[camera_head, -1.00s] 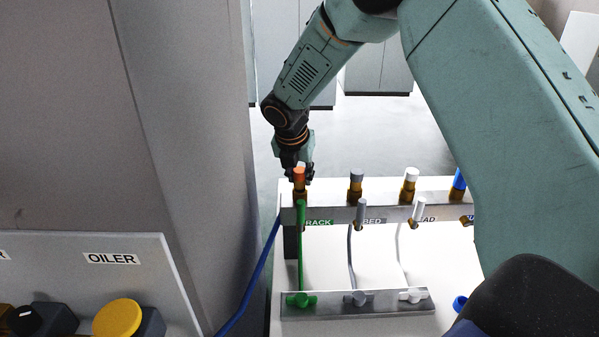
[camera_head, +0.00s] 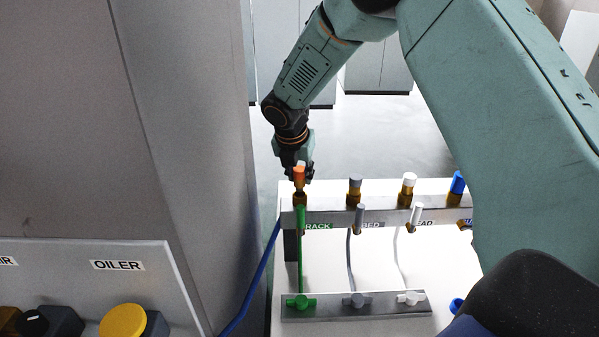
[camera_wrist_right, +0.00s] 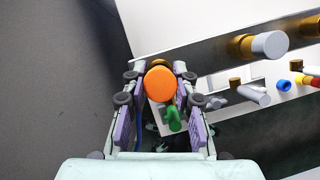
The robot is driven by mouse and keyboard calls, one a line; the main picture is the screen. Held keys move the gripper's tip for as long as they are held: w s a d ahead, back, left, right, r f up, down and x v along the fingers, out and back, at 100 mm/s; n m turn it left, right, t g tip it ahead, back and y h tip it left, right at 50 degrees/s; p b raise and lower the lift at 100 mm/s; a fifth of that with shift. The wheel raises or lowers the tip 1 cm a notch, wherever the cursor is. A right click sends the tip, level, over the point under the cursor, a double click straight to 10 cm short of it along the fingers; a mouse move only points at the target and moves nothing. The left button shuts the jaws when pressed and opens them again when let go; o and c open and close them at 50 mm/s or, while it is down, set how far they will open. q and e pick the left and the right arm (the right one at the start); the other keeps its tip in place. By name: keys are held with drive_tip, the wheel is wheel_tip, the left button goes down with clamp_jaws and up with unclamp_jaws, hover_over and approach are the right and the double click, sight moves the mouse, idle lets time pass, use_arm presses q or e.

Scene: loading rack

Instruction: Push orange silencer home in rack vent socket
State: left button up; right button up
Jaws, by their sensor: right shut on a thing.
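The orange silencer (camera_head: 299,174) stands upright at the brass rack vent socket (camera_head: 300,198), above the RACK label at the left end of the metal bar. In the right wrist view its round orange top (camera_wrist_right: 160,84) lies between the fingers. My right gripper (camera_head: 306,171) is around the silencer from behind and is shut on it; it also shows in the right wrist view (camera_wrist_right: 160,92). Whether the silencer is fully seated cannot be told. A green lever or plug (camera_head: 300,215) sits just below the socket. My left gripper is not in view.
Grey (camera_head: 355,188), white (camera_head: 407,186) and blue (camera_head: 458,182) silencers stand to the right along the bar. A lower rail (camera_head: 385,309) carries green, grey and white fittings.

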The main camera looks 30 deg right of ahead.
sight(299, 168)
drive_tip(key=shift+r, duration=2.3)
drive_tip(key=shift+d+f+b, duration=0.1)
drive_tip(key=shift+f+b, duration=1.1)
drive_tip(key=shift+f, duration=2.15)
idle(0.4)
drive_tip(key=o, duration=1.1)
drive_tip(key=shift+v, duration=6)
